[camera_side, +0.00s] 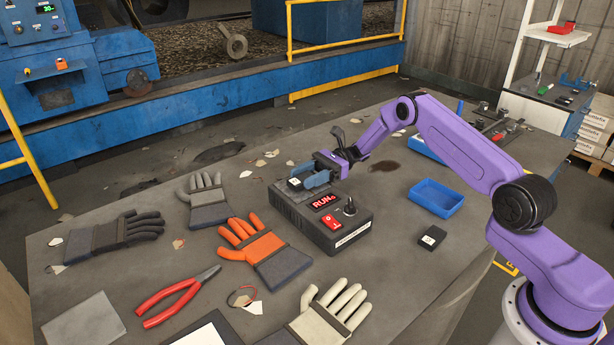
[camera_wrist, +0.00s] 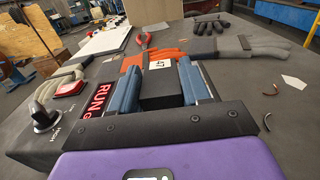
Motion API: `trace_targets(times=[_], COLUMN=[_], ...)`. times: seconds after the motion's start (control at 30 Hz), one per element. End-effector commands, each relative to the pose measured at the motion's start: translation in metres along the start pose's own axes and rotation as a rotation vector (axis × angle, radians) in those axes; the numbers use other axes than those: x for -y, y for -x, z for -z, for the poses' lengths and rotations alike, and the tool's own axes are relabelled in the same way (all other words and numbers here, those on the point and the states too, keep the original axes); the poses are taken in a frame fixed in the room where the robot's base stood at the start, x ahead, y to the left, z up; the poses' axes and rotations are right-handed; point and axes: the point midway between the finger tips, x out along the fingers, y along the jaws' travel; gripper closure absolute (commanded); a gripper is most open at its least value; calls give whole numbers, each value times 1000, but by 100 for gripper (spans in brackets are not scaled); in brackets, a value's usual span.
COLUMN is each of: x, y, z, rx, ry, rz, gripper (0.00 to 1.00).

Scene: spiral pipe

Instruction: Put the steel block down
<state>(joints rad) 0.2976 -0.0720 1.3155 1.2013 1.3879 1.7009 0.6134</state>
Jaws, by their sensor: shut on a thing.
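The steel block (camera_side: 294,184), dark with a white label, is between the blue fingers of my gripper (camera_side: 312,180). In the wrist view the block (camera_wrist: 158,88) sits between the two blue fingers (camera_wrist: 160,90), and its label reads something like 47. My gripper is shut on it. The block is over the grey plate at the back of a dark device (camera_side: 330,228); whether it touches the plate cannot be told. The device has a red RUN display (camera_side: 325,201), a red switch and a knob. A second dark labelled block (camera_side: 432,237) lies on the table to the right.
A blue tray (camera_side: 437,198) stands right of the device, with another blue tray behind it. An orange glove (camera_side: 255,245), several other gloves and red-handled pliers (camera_side: 178,296) lie left and in front. Some bare table (camera_side: 385,260) shows right of the device.

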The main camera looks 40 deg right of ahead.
Motion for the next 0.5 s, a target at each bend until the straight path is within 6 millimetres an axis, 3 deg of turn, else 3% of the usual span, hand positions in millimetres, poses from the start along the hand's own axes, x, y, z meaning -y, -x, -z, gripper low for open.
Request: trace_targets(times=[0.4,0.43,0.5], x=[0,0,0], y=[1,1,0], z=[3,4,4], rx=[1,0,0], ry=[2,1,1], rz=[1,1,1], gripper=[100,47,28])
